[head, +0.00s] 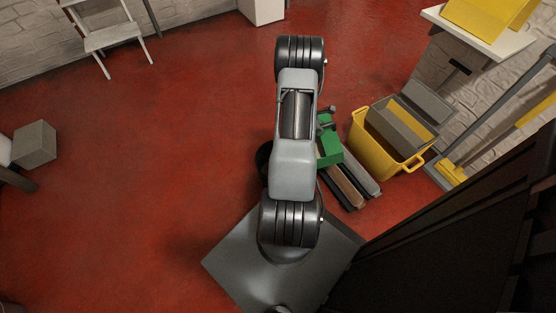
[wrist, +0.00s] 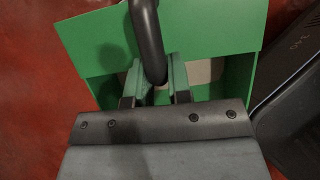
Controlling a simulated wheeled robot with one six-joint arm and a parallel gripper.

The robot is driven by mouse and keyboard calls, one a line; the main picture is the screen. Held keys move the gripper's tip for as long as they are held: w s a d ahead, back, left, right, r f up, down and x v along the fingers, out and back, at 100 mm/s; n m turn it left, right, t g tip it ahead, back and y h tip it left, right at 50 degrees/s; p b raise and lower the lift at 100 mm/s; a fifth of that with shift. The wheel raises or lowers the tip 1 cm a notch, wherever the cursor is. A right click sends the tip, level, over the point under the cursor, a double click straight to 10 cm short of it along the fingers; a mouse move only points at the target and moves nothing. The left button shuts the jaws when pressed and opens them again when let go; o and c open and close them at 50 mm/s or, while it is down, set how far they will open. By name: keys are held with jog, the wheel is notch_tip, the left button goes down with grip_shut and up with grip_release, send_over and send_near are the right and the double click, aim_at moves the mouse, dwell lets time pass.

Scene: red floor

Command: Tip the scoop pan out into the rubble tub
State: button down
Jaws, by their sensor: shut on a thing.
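The green scoop pan (head: 330,149) is beside my arm in the head view, partly hidden by it. The pan (wrist: 95,38) fills much of the wrist view, with its dark curved handle (wrist: 147,35). My gripper (wrist: 160,82) is shut on this handle. A pale patch (wrist: 203,74) shows inside the pan behind the fingers; I cannot tell what it is.
Long dark-edged pieces (head: 346,187) lie between the pan and my base. A broom with a yellow head (head: 452,172) leans near the right wall. A dark cabinet (head: 430,235) is at lower right. The red floor (head: 130,150) at left is mostly clear.

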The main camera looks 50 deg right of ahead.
aim_at(332, 129)
jog(key=shift+w+a+r+g+h+b, duration=0.85)
jog(key=shift+w+a+g+h+b, duration=2.25)
jog(key=shift+w+a, duration=3.05)
jog(key=s+d+f+t+y+p, duration=0.1)
jog(key=s+d+t+y+p, duration=0.1)
jog(key=s+d, duration=0.3)
jog(key=s+d+f+t+y+p, duration=0.1)
jog(key=s+d+t+y+p, duration=0.2)
jog(key=s+d+p, duration=0.2)
jog(key=s+d+f+t+y+p, duration=0.1)
jog(key=s+d+t+y+p, duration=0.1)
jog(key=s+d, duration=0.3)
jog(key=shift+s+d+f+y+p, duration=0.2)
jog(key=shift+d+y+p, duration=0.25)
jog(key=shift+y+p, duration=0.2)
jog(key=shift+s+d+f+t+y+p, duration=0.25)
jog(key=shift+s+d+f+t+p, duration=0.4)
jog(key=shift+p, duration=0.45)
jog(key=shift+w+d, duration=0.1)
jog(key=shift+d, duration=0.05)
